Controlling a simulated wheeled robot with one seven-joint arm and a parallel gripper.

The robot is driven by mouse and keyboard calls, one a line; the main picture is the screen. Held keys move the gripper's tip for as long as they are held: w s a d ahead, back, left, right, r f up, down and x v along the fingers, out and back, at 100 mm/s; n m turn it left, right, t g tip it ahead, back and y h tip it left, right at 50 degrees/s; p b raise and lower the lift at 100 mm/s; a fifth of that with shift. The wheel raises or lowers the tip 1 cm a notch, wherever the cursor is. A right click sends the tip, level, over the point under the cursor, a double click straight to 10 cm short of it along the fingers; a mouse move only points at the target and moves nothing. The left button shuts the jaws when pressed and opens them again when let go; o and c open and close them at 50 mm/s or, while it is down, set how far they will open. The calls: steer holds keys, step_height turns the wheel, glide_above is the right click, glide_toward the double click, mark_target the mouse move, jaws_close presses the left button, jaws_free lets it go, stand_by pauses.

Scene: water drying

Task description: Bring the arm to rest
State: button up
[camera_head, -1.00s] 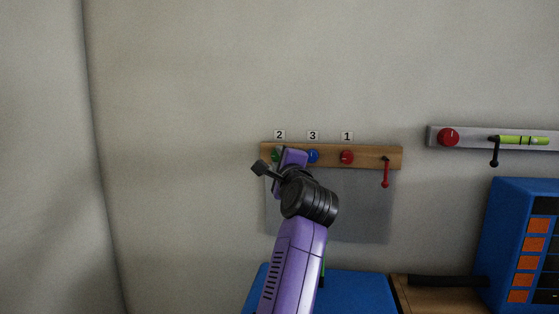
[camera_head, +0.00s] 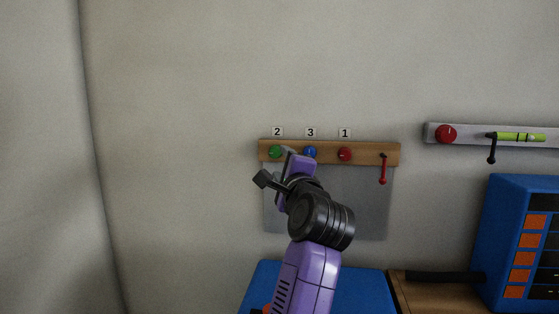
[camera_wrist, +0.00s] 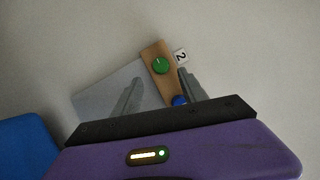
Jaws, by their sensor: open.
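My gripper (camera_wrist: 160,92) is open and empty; its two grey fingers stand apart in the wrist view. In the head view my purple arm rises from the bottom, with the wrist in front of the wooden knob board. The green knob (camera_head: 275,152) under label 2 is clear of my gripper in the head view. It also shows beyond the fingers in the wrist view (camera_wrist: 161,65). The blue knob (camera_head: 310,152) under label 3 and the red knob (camera_head: 345,154) under label 1 are on the same board (camera_head: 370,149).
A red hook-like lever (camera_head: 383,170) hangs at the board's right end. A grey panel (camera_head: 365,205) is below. A grey rail (camera_head: 470,128) with a red knob is at right, above a blue cabinet (camera_head: 498,235). The left wall is bare.

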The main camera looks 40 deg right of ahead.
steer(key=shift+s+a, duration=0.3)
steer(key=shift+s, duration=0.2)
